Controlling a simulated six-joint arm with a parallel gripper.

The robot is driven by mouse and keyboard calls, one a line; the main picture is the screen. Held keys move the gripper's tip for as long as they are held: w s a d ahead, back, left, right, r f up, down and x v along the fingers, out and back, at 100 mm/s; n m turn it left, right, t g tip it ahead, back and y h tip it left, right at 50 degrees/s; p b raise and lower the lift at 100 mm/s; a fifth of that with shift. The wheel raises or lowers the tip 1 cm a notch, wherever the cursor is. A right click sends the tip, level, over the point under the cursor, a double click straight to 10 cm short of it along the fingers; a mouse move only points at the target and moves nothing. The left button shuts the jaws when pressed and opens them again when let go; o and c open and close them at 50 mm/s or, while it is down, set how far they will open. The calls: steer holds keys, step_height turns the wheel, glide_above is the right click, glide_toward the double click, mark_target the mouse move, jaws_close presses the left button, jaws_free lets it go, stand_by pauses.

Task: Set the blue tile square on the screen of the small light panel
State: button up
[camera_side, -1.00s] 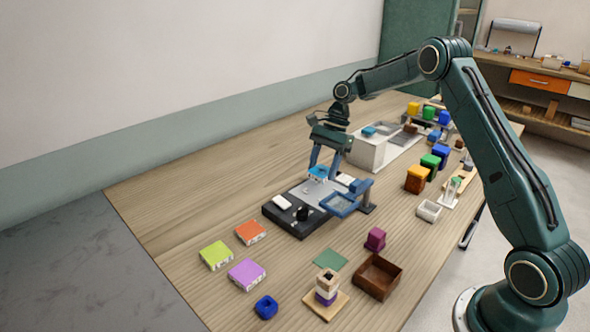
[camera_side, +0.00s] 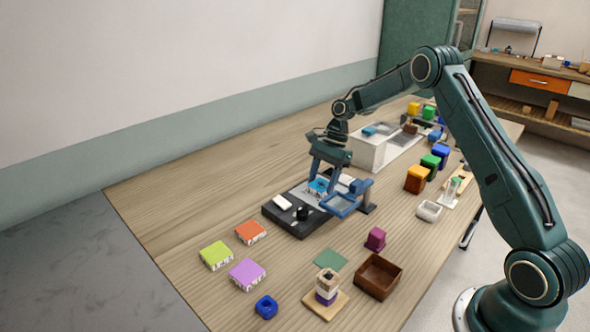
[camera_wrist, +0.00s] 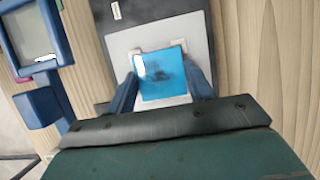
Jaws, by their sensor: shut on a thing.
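The blue tile (camera_wrist: 161,74) is between the two fingers of my gripper (camera_wrist: 162,88) in the wrist view, and my gripper is shut on it. The tile also shows low over the light panel in the side view (camera_side: 318,187). The light panel (camera_side: 284,217) is a dark base with a pale grey screen (camera_wrist: 121,45). In the wrist view the tile overlaps the screen and looks nearly square with it. I cannot tell whether the tile touches the screen. My gripper (camera_side: 319,186) points down over the panel's far part.
A blue frame on a stand (camera_side: 342,205) is close beside the panel's right side. White blocks and a black knob (camera_side: 302,213) sit on the panel. Orange (camera_side: 250,232), green (camera_side: 216,255) and purple (camera_side: 247,274) tiles lie at front left. The table left of the panel is clear.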

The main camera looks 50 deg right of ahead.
steer(key=o, duration=1.1)
steer(key=shift+o, duration=0.2)
steer(key=shift+r, duration=0.1)
steer(key=v, duration=1.1)
steer(key=shift+d+r, duration=0.2)
steer(key=shift+r, duration=0.1)
steer(key=shift+r, duration=0.15)
